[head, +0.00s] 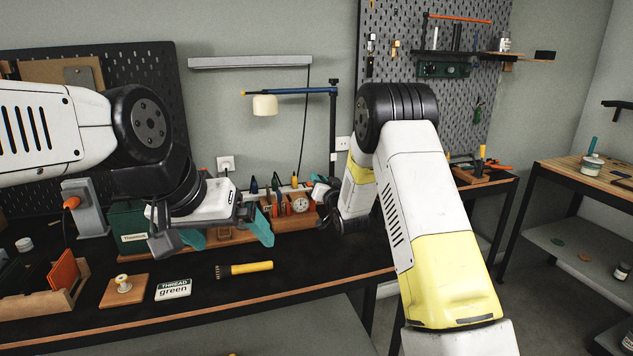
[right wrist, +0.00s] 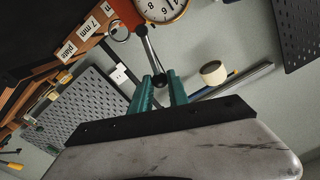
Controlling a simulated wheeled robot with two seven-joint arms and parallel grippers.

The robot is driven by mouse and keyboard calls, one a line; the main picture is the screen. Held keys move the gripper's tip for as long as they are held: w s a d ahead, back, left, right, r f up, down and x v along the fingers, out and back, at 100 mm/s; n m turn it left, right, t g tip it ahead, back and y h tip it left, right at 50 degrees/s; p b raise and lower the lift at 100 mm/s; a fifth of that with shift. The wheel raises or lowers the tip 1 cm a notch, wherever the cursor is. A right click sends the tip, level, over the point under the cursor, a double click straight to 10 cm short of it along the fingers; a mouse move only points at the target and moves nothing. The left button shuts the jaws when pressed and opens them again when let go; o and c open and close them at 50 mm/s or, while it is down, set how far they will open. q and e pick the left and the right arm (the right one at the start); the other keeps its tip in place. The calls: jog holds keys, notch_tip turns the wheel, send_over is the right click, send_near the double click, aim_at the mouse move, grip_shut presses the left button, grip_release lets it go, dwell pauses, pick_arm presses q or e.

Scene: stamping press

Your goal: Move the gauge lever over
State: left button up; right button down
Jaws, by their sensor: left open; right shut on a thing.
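The gauge (head: 300,204) is a small round dial with an orange body, set in the wooden rack at the back of the bench. Its dial (right wrist: 163,8) shows at the top of the right wrist view. A metal lever (right wrist: 150,52) with a dark knob runs down from it. My right gripper (right wrist: 158,86) is shut on the lever's knob end between its teal fingertips. In the head view this gripper is mostly hidden beside the gauge. My left gripper (head: 227,236) is open and empty over the bench, left of the gauge.
A lamp arm (head: 300,91) stands behind. The bench's front right is clear.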

jog(key=shift+d+f, duration=0.15)
jog(key=shift+f, duration=0.05)
jog(key=shift+w+d+f, duration=0.25)
jog(key=shift+d+f, duration=0.1)
jog(key=shift+d, duration=0.5)
jog(key=shift+w+d+f, duration=0.15)
jog(key=shift+d+f, duration=0.3)
jog(key=c, duration=1.2)
grip_release()
